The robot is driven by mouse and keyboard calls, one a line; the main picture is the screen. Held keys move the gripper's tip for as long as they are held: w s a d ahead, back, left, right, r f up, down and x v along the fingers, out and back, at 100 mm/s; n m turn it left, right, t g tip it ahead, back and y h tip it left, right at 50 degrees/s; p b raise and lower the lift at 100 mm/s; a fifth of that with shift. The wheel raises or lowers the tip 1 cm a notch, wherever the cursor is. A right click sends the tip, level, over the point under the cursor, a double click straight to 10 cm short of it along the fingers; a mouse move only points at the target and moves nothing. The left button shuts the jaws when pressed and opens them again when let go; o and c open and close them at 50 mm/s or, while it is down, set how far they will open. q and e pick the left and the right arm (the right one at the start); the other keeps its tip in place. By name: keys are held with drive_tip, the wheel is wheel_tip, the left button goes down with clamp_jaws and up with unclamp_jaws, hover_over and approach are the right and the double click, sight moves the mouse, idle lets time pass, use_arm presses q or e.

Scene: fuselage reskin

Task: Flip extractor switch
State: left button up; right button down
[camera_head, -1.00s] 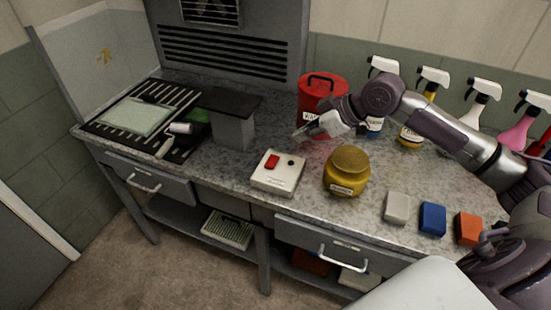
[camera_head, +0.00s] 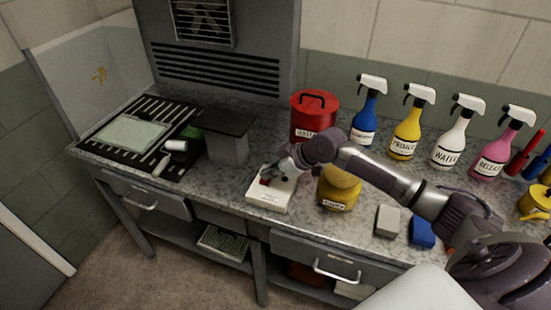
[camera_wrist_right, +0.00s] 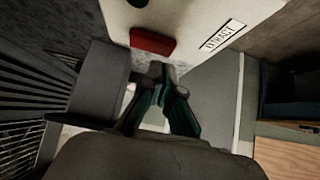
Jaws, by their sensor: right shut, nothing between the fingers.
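The white extractor switch box (camera_head: 269,198) sits on the speckled bench top, left of the yellow jar. Its red rocker switch (camera_head: 265,182) is partly hidden by my right gripper (camera_head: 268,173) in the head view. In the right wrist view the red switch (camera_wrist_right: 152,42) shows on the pale box face (camera_wrist_right: 190,18), beside a printed label and a dark round spot. My right gripper (camera_wrist_right: 160,72) is shut and empty, its tips just short of the red switch. I cannot tell whether they touch the box. My left gripper is not in view.
The yellow jar (camera_head: 338,190) stands under my right forearm. A red can (camera_head: 313,118) stands behind. Several spray bottles (camera_head: 405,135) line the wall side. A grey stand with a dark top (camera_head: 226,140) is left of the box. A grey block (camera_head: 387,221) lies to the right.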

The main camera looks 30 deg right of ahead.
drive_tip(key=shift+f, duration=0.7)
drive_tip(key=shift+s+f, duration=0.1)
drive_tip(key=shift+f, duration=0.15)
drive_tip(key=shift+w+d+r, duration=0.25)
drive_tip(key=shift+w+d, duration=0.3)
drive_tip(key=shift+d, duration=0.05)
drive_tip(key=shift+r, duration=0.1)
